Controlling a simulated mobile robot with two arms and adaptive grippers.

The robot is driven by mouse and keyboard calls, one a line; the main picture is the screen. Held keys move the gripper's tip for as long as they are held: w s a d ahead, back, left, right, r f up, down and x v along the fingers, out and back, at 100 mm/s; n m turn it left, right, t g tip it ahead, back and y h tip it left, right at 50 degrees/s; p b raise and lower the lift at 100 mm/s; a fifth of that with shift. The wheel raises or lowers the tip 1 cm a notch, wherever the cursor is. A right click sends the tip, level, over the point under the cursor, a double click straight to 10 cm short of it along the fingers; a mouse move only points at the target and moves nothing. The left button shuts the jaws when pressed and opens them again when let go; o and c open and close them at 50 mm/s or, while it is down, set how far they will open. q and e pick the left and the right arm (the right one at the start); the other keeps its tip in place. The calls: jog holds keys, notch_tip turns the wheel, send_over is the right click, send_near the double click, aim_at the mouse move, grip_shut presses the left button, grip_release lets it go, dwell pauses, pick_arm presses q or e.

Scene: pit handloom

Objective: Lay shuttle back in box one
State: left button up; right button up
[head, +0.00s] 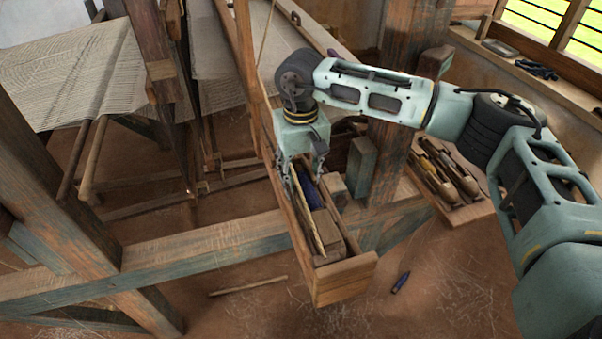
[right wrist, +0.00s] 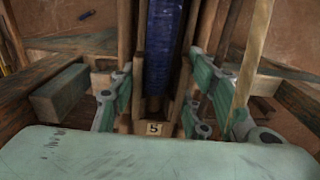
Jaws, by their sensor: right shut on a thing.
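The shuttle shows as a wooden body with dark blue yarn (head: 309,193) in it, inside the outline of the long wooden box (head: 345,284) at the centre. My right gripper (head: 304,174) reaches down over this box from above, with its fingers on both sides of the shuttle. I cannot tell whether the shuttle touches the box floor. My left gripper is not in view.
A tray (head: 473,214) with several wooden shuttle-like pieces stands right of the box. A loom post (head: 405,60) rises behind my right arm. A low beam (head: 190,252) crosses in front. A stick (head: 248,286) and a small blue object (head: 400,283) lie on the floor.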

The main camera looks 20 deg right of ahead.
jog(key=o, duration=1.5)
jog(key=shift+f, duration=0.1)
jog(key=shift+c, duration=0.2)
jog(key=shift+r+p, duration=1.8)
jog(key=shift+r, duration=2.25)
